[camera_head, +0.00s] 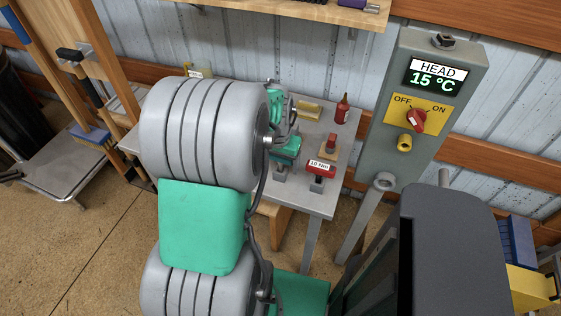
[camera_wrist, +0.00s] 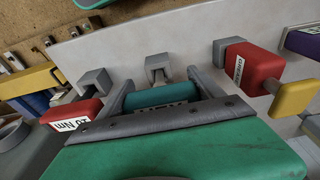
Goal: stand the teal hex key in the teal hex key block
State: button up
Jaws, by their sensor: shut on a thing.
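The teal hex key (camera_wrist: 158,96) shows as a teal cylindrical handle with a white label, lying between the two grey fingers of my gripper (camera_wrist: 162,92) in the wrist view. The gripper is shut on it. In the head view, the teal handle (camera_head: 287,148) is above the tabletop near a grey block (camera_head: 280,174). My arm covers part of this area, and I cannot see whether key and block touch.
On the grey table (camera_head: 322,202), a red 10 Nm tool (camera_head: 320,167) stands in a block close by. Another red tool (camera_wrist: 250,68) with a yellow part is at the right in the wrist view. A red bottle (camera_head: 342,109) and a grey control box (camera_head: 425,115) stand beyond.

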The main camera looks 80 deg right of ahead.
aim_at(279, 158)
jog(key=shift+f, duration=0.2)
jog(key=o, duration=2.1)
jog(key=shift+o, duration=0.2)
jog(key=r, duration=0.5)
jog(key=a+r, duration=0.1)
jog(key=r, duration=0.2)
jog(key=shift+a, duration=0.1)
jog(key=shift+w+a+f+n, duration=0.1)
jog(key=shift+a+f+n, duration=0.15)
jog(key=shift+n, duration=0.15)
jog(key=a+f+y, duration=0.1)
jog(key=a+f, duration=0.2)
jog(key=a, duration=0.2)
jog(key=w+a+r+n+t+p, duration=0.1)
jog(key=w+a+r+n, duration=0.3)
jog(key=w+a, duration=0.5)
jog(key=w+a+r+n+t, duration=0.1)
jog(key=w+a+n, duration=0.6)
jog(key=w+a, duration=0.15)
jog(key=w+a+r+n, duration=0.2)
jog(key=w+a+n, duration=0.1)
jog(key=a, duration=0.5)
jog(key=w+a+r+n+t, duration=0.1)
jog(key=w+a+r+n, duration=0.2)
jog(key=a, duration=0.6)
jog(key=shift+w+n+y+p, duration=0.4)
jog(key=shift+w+n, duration=0.3)
jog(key=shift+w, duration=0.15)
